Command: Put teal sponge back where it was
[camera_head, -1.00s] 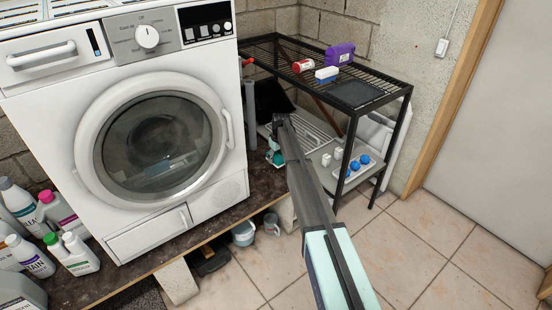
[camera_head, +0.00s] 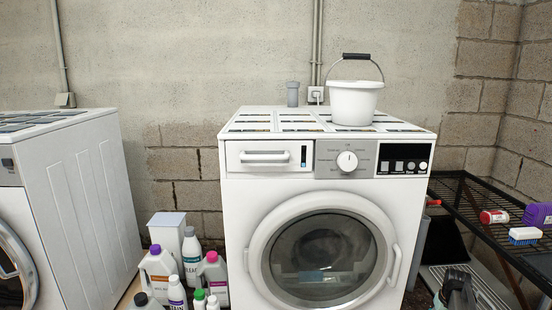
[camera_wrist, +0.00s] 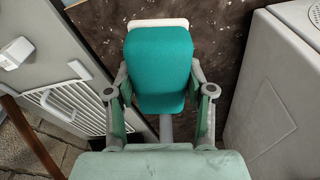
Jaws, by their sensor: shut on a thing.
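The teal sponge (camera_wrist: 160,85) is in the wrist view, held between the two fingers of my gripper (camera_wrist: 160,98). The fingers are shut on its sides. A white edge shows behind its far end; I cannot tell whether it is part of the sponge. Below it is a dark speckled surface (camera_wrist: 205,30). In the head view, only a dark part of my arm end shows at the bottom right, and the sponge cannot be made out clearly there.
A white washing machine (camera_head: 240,215) bears a white bucket (camera_head: 354,103). Several bottles (camera_head: 160,268) stand to its left. A black wire rack (camera_head: 470,205) at right holds a red-and-white can (camera_head: 493,217), a blue-and-white brush (camera_head: 524,235) and a purple container (camera_head: 538,214).

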